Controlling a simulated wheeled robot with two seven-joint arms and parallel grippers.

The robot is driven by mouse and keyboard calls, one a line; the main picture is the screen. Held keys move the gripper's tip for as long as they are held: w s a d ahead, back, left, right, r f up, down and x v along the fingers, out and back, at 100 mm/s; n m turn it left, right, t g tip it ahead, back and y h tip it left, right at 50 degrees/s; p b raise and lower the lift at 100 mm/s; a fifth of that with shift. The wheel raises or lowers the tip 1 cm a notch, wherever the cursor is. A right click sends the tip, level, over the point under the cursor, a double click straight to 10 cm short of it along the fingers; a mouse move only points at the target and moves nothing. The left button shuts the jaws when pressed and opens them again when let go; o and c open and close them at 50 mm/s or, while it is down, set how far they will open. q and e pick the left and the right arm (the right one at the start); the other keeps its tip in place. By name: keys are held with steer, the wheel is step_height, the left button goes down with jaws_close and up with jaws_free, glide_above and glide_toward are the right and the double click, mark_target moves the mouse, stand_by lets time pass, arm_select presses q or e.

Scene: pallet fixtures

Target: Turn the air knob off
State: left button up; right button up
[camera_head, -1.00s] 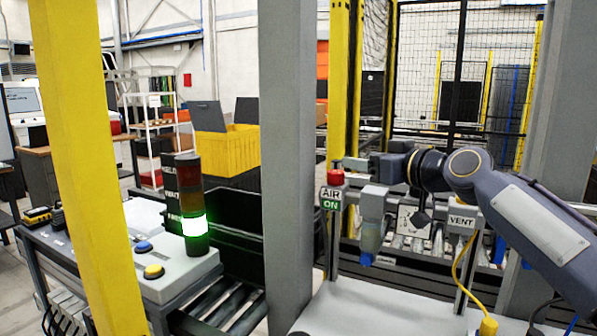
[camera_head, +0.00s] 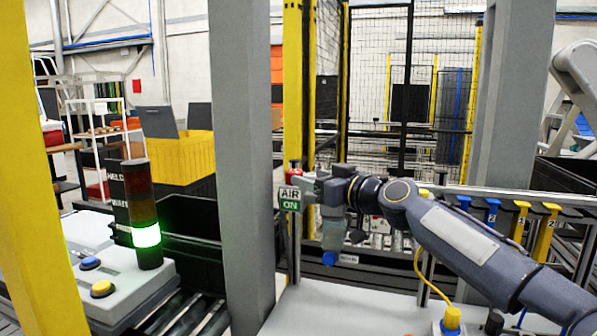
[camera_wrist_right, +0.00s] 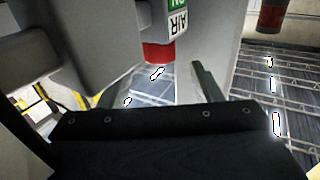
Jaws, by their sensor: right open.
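The red air knob (camera_head: 294,176) sits on top of a post, above a sign (camera_head: 290,198) reading AIR ON, with ON on green. In the right wrist view the knob (camera_wrist_right: 158,53) and part of the sign (camera_wrist_right: 178,20) appear upside down. My right gripper (camera_head: 308,185) is open and just right of the knob, partly overlapping it in the head view. In the wrist view its fingers (camera_wrist_right: 155,88) are spread, with the knob between their directions; I cannot tell whether they touch it. My left gripper is not in view.
A grey pillar (camera_head: 240,150) stands close left of the knob. A signal tower (camera_head: 142,215) glows green beside a box with blue and yellow buttons (camera_head: 102,288). A blue-bottomed air unit (camera_head: 330,257) hangs below my right gripper. A yellow bin (camera_head: 185,155) is further back.

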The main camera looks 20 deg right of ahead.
mark_target(300, 174)
steer(key=p+x, duration=0.1)
steer(key=x, duration=0.1)
steer(key=p+x, duration=0.1)
steer(key=shift+w+a+r, duration=0.2)
steer(key=shift+w, duration=0.1)
steer(key=shift+w+a+f+p, duration=0.2)
steer(key=shift+w+a+p, duration=0.15)
steer(key=shift+w, duration=0.35)
steer(key=shift+c, duration=0.2)
steer(key=c, duration=1)
steer(key=shift+o, duration=0.2)
